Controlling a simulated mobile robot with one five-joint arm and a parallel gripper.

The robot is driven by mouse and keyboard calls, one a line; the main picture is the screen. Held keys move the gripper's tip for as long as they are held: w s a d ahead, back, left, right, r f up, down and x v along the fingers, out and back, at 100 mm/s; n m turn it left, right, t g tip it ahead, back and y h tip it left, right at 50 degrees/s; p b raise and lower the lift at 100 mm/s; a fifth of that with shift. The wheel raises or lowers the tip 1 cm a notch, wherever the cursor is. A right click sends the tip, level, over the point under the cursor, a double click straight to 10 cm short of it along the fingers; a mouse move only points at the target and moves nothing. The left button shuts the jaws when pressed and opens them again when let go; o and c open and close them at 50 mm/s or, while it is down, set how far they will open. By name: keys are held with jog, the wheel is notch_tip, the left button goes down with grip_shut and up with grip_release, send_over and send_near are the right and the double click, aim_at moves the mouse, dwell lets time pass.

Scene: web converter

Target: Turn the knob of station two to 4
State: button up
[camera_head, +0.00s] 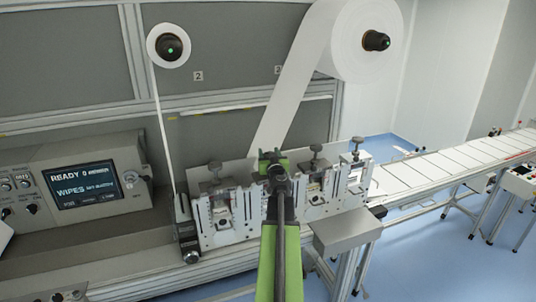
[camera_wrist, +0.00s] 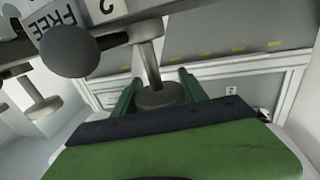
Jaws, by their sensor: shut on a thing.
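In the wrist view, a grey knob (camera_wrist: 157,96) with a round head on a stem sits between the two green fingers of my gripper (camera_wrist: 160,90), which is shut on it. A plate (camera_wrist: 106,6) marked "2" upside down is at the top edge, beside a "FREE" label (camera_wrist: 57,20). The knob's setting cannot be read. In the head view, my gripper (camera_head: 272,160) is over the middle of the row of slitter stations (camera_head: 229,217) and hides the knob it holds.
Other black knobs stand on the row, at its left (camera_head: 215,166) and right (camera_head: 317,150). A white web (camera_head: 285,110) hangs behind my gripper. A screen (camera_head: 87,184) reading "READY" is at left.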

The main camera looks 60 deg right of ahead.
jog(key=m+g+h, duration=0.1)
jog(key=m+g, duration=0.1)
jog(key=g, duration=0.1)
jog(key=m+g+h, duration=0.2)
jog(key=g, duration=0.1)
jog(key=s+m+g+h, duration=0.1)
jog(key=m+g, duration=0.1)
jog(key=shift+d+g, duration=0.4)
jog(key=m+g, duration=0.1)
jog(key=g, duration=0.1)
jog(key=s+m+g, duration=0.1)
jog(key=m+g, duration=0.1)
jog(key=shift+h, duration=0.3)
jog(key=shift+s+m+g, duration=0.25)
jog(key=shift+m+g, duration=0.45)
jog(key=shift+g, duration=0.6)
jog(key=shift+s, duration=0.1)
jog(key=o, duration=1.3)
jog(key=shift+o, duration=0.2)
